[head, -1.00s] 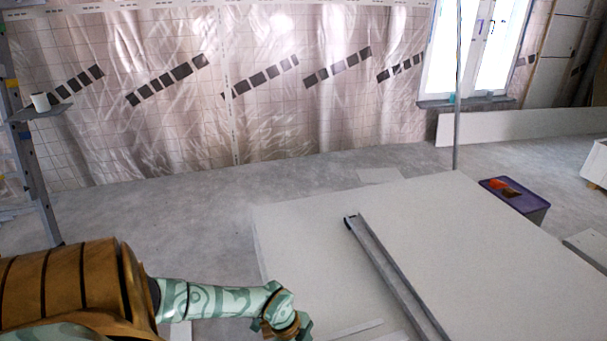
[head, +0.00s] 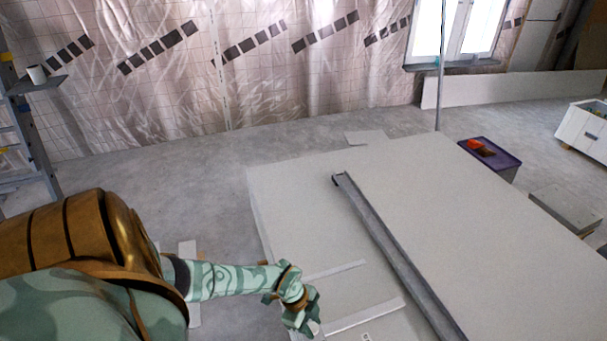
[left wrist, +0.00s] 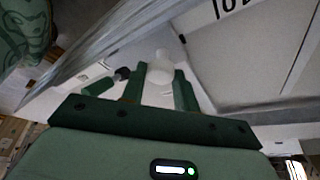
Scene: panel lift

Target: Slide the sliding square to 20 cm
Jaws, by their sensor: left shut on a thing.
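A long grey metal rail (head: 400,255) with a dark far end lies across the large pale panel (head: 480,215). I cannot tell whether it is the sliding square. My left gripper (head: 308,326) is low at the panel's left edge, left of the rail. In the left wrist view, my left gripper (left wrist: 158,88) is shut on a small white rounded knob (left wrist: 160,68) between its green fingers. A shiny metal strip (left wrist: 105,42) runs past on the left. No scale reading is legible. My right gripper is out of view.
Thin pale strips (head: 365,315) lie on the panel near my left gripper. A purple box (head: 490,153) with a red thing on it and a grey slab (head: 566,209) stand beyond the panel. A ladder (head: 25,130) stands at left.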

